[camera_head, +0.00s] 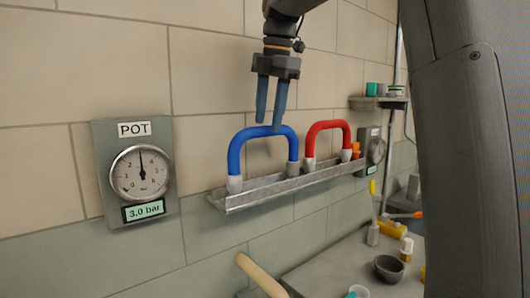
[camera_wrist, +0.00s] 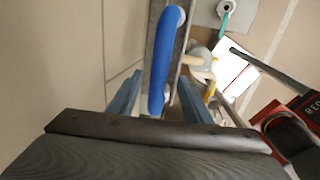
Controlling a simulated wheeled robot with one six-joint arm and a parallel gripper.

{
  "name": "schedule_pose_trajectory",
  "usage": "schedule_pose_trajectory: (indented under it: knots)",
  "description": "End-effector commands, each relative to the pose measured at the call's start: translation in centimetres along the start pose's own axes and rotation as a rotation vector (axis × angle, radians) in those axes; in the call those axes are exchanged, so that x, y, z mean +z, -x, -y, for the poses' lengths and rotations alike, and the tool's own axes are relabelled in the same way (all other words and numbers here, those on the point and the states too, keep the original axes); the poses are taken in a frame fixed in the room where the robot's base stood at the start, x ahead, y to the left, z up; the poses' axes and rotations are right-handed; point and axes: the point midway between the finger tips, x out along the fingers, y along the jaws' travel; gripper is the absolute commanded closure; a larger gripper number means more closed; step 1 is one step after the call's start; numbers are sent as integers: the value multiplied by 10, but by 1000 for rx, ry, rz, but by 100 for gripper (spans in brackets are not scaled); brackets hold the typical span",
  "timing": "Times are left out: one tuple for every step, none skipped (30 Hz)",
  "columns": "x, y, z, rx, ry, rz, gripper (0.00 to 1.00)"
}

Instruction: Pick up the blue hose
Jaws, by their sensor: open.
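The blue hose (camera_head: 262,133) is an upside-down U with pale grey ends, standing upright on a grey metal shelf (camera_head: 280,186) on the wall. My gripper (camera_head: 269,122) is open, pointing down at the top of the blue hose. In the wrist view the blue hose (camera_wrist: 163,60) runs between the two open fingers of my gripper (camera_wrist: 158,92), with gaps visible on its sides. I cannot tell whether the fingertips reach past the hose's top.
A red hose (camera_head: 327,125) of the same shape stands right of the blue one on the shelf. A POT gauge (camera_head: 141,172) reading 3.0 bar hangs at left. A bench (camera_head: 345,262) with a dark bowl (camera_head: 389,268) lies below right. A small shelf (camera_head: 378,102) holds cups.

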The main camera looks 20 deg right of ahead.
Motion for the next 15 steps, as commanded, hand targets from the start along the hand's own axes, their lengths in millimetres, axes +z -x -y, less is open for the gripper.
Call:
schedule_pose_trajectory:
  knots:
    - [0,-5,0,-2,0,-1,55]
    - [0,-9,0,-4,0,-2,55]
    - [0,-15,-1,-3,0,-1,55]
    - [0,-19,-1,-4,0,-2,55]
    - [0,-23,-2,-3,1,-1,55]
    - [0,-29,-2,-3,1,-1,55]
    - [0,-33,-2,-2,1,-1,55]
    - [0,-36,-2,-1,2,-1,55]
    - [0,-40,-2,-1,2,-1,55]
    - [0,-42,-2,-1,2,-1,55]
    - [0,-44,-3,-1,2,-1,55]
    - [0,-45,-3,0,3,0,55]
    - [-1,-45,-3,1,3,0,55]
    - [-1,-46,-3,1,4,0,55]
    - [-1,-46,-4,1,4,0,55]
